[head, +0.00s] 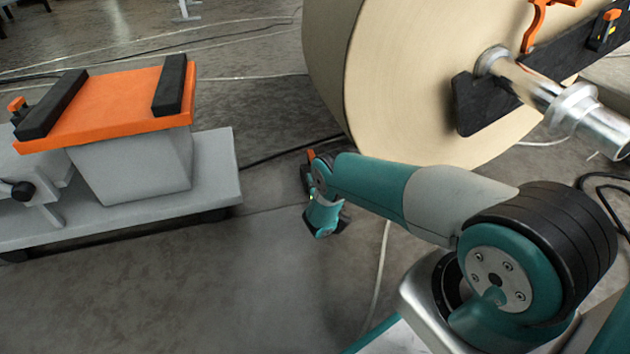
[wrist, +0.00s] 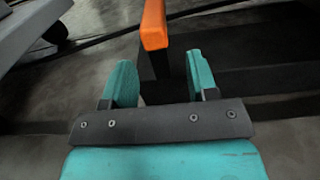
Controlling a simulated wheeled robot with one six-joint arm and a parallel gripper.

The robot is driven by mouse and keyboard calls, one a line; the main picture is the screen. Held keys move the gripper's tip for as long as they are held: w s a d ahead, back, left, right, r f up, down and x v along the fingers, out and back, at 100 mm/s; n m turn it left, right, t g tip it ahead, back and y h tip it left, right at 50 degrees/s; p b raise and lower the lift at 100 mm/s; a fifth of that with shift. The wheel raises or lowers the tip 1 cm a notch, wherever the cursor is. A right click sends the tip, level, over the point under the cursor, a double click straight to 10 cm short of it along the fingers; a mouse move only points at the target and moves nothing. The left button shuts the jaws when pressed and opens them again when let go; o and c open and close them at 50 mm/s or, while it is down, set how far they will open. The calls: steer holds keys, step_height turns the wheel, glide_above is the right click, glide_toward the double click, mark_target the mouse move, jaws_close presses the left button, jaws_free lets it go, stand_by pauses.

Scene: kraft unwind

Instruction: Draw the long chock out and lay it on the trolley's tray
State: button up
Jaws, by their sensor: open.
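The long chock appears to be the dark bar (wrist: 250,65) in the wrist view, with an upright orange-topped handle (wrist: 154,26) at its near end. In the head view a small orange piece (head: 310,156) shows by the foot of the big roll, beside my wrist; the rest of the chock is hidden there. My gripper (wrist: 161,82) is open and empty. Its two teal fingers point towards the handle, whose black stem lies between their lines, ahead of them. I cannot tell whether they touch it. The trolley (head: 225,170) stands at left, with an orange top (head: 118,100) between two black bars.
The big kraft roll (head: 410,80) stands behind my arm, with a metal shaft (head: 540,92) and black arm (head: 490,105) at its side. Pale and dark cables lie across the floor. Bare floor (head: 200,290) lies between the trolley and my arm.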

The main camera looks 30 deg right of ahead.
mark_target(304, 169)
steer(key=b+x, duration=0.2)
steer(key=x, duration=0.1)
steer(key=shift+w+d+f, duration=0.1)
steer(key=shift+f, duration=0.05)
steer(key=shift+w+b, duration=0.35)
steer(key=shift+w, duration=0.1)
jaws_close()
